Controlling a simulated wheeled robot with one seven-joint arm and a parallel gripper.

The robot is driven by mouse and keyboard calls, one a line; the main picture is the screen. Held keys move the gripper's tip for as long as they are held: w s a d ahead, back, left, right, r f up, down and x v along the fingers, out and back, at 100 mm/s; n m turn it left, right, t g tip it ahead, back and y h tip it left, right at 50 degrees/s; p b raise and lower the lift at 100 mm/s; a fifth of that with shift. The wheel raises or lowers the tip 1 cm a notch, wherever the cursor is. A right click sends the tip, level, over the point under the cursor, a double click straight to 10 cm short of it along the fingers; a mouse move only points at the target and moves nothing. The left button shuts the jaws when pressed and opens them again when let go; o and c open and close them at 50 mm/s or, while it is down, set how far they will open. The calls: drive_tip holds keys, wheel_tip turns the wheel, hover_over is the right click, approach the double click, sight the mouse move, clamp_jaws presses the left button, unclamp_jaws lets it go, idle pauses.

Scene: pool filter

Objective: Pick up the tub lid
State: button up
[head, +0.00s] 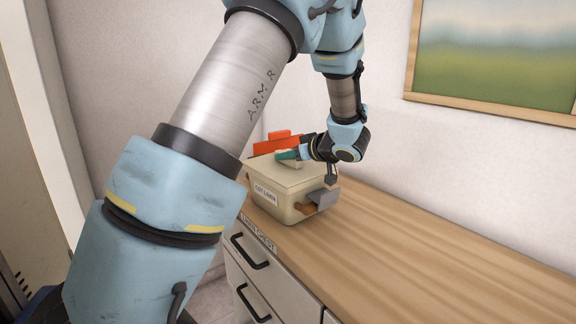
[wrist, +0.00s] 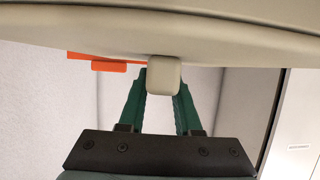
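The beige tub (head: 291,211) stands on the wooden counter in the head view, with a label on its front. The tub lid (head: 272,175) lies over its top; I cannot tell if it is slightly raised. In the wrist view the lid (wrist: 220,25) fills the top of the picture, and its small block handle (wrist: 164,76) stands out from it. My gripper (head: 285,155) is at the lid's top. In the wrist view its green fingers (wrist: 162,92) lie close on both sides of the handle and appear shut on it. The handle partly hides the fingertips.
An orange object (head: 277,143) stands behind the tub. A grey piece (head: 324,198) and something brown show at the tub's right side. The wooden counter (head: 440,255) is clear to the right. Drawers with black handles are below. A framed picture (head: 495,60) hangs on the wall.

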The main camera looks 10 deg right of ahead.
clamp_jaws()
idle(0.3)
